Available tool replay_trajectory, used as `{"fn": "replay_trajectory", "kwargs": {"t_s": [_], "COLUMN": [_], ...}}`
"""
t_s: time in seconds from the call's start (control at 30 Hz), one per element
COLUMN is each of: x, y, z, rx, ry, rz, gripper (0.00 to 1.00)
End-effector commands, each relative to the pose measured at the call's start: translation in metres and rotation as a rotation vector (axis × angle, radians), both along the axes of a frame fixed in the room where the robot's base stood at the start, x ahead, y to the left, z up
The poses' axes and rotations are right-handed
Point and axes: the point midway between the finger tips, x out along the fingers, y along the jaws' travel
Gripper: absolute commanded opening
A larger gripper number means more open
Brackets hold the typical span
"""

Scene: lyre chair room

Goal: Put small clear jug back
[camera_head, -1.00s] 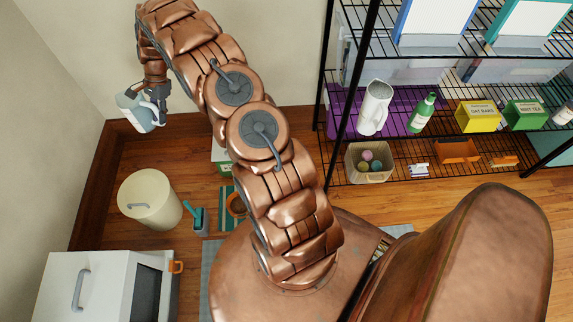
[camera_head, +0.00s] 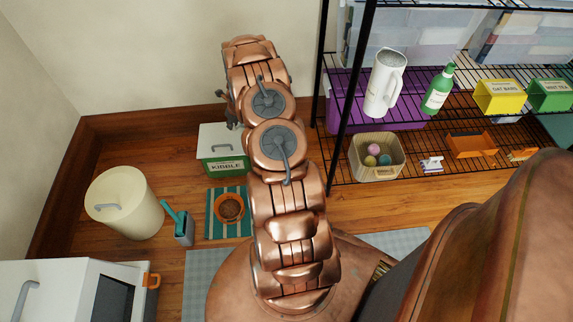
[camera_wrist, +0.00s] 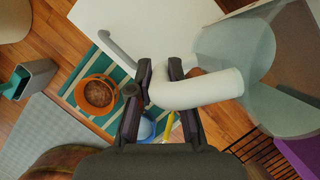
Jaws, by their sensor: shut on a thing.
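The small clear jug (camera_wrist: 238,48) shows at the upper right of the wrist view, its see-through grey body tilted and its pale, thick handle (camera_wrist: 200,90) reaching toward me. My gripper (camera_wrist: 160,78) is shut on that handle. The jug is held in the air, with the white lid of the kibble bin (camera_wrist: 150,25) behind it in the picture. In the head view my arm hides the jug and most of my gripper.
The kibble bin (camera_head: 222,148) stands by the wall, near a striped mat with an orange bowl (camera_head: 230,207). A cream bin (camera_head: 124,203) stands left. A wire rack on the right holds a white pitcher (camera_head: 384,82), a green bottle (camera_head: 438,89) and a bin of balls (camera_head: 376,157).

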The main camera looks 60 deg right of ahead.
Motion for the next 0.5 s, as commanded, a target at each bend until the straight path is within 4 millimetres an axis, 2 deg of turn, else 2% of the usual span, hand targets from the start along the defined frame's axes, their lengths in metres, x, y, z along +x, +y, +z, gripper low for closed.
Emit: {"fn": "replay_trajectory", "kwargs": {"t_s": [0.03,0.2,0.33,0.5], "x": [-0.014,-0.059,-0.089,-0.106], "y": [-0.014,-0.054,-0.076,-0.089], "z": [-0.031,-0.088,-0.119,-0.130], "rx": [0.001,-0.001,-0.003,-0.007], "ry": [0.002,0.003,0.003,-0.001], "rz": [-0.083,-0.365,-0.534,-0.629], "gripper": [0.00,0.00,0.00,0.00]}}
